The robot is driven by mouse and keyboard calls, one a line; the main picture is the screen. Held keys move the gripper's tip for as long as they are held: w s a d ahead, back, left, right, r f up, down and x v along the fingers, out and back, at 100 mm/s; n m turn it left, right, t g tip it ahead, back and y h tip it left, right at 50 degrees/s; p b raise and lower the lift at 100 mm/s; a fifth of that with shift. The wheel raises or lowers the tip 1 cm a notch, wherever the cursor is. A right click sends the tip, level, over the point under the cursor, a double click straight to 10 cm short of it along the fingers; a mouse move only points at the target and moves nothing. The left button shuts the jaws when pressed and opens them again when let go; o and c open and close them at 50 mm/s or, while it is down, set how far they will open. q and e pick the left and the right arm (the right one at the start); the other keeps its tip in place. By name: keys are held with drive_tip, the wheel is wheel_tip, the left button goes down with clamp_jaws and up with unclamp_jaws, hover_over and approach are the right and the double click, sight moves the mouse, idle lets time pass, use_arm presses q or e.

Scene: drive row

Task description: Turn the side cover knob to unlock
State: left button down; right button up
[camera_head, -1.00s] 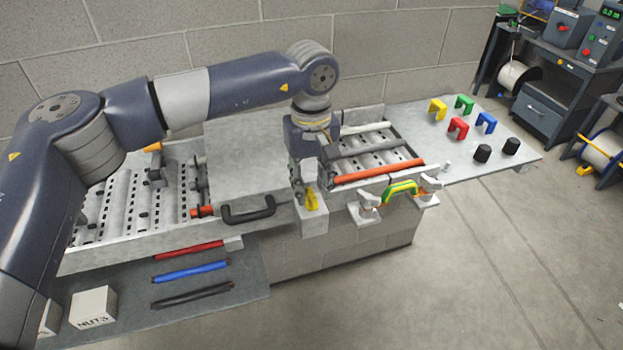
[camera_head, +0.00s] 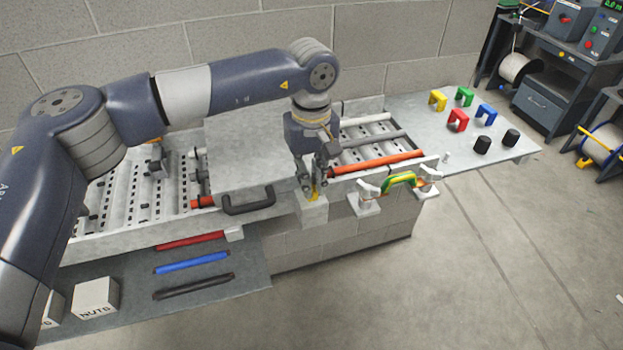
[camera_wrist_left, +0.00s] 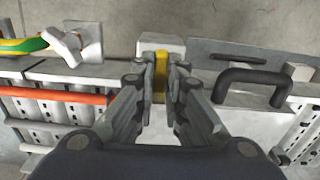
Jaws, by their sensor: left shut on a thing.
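The yellow side cover knob (camera_head: 315,191) sits on a light block (camera_head: 313,211) at the front edge of the bench, to the right of the black cover handle. In the left wrist view the knob (camera_wrist_left: 160,72) stands between my fingertips. My left gripper (camera_head: 318,188) points down over the block and is shut on the knob; its fingers hide much of it. The grey cover (camera_head: 250,150) with its black handle (camera_head: 249,204) is down to the left of the gripper. My right gripper is not in view.
A green-yellow handle (camera_head: 401,181) on white clamps is right of the knob. An orange bar (camera_head: 377,163) lies behind it. A side table (camera_head: 515,155) holds coloured brackets and black knobs. A front shelf (camera_head: 215,300) holds coloured rods and a box (camera_head: 96,298).

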use_arm(q)
drive_tip(key=shift+f+b, duration=0.15)
drive_tip(key=shift+b, duration=0.2)
drive_tip(key=n+b, duration=0.5)
drive_tip(key=b, duration=0.1)
drive_tip(key=shift+f, duration=0.1)
drive_tip(key=n+b, duration=0.2)
drive_tip(key=shift+n, duration=0.4)
drive_tip(key=n+b, duration=0.1)
drive_tip(key=n, duration=0.1)
drive_tip(key=n+b, duration=0.2)
drive_tip(key=shift+r+n, duration=0.2)
drive_tip(key=shift+n, duration=0.1)
drive_tip(key=n+b, duration=0.1)
drive_tip(key=n, duration=0.2)
drive_tip(key=shift+r+n+b, duration=0.15)
drive_tip(key=shift+n+b, duration=0.35)
drive_tip(key=shift+n, duration=0.5)
drive_tip(key=c, duration=1.7)
unclamp_jaws()
drive_tip(key=shift+o, duration=0.2)
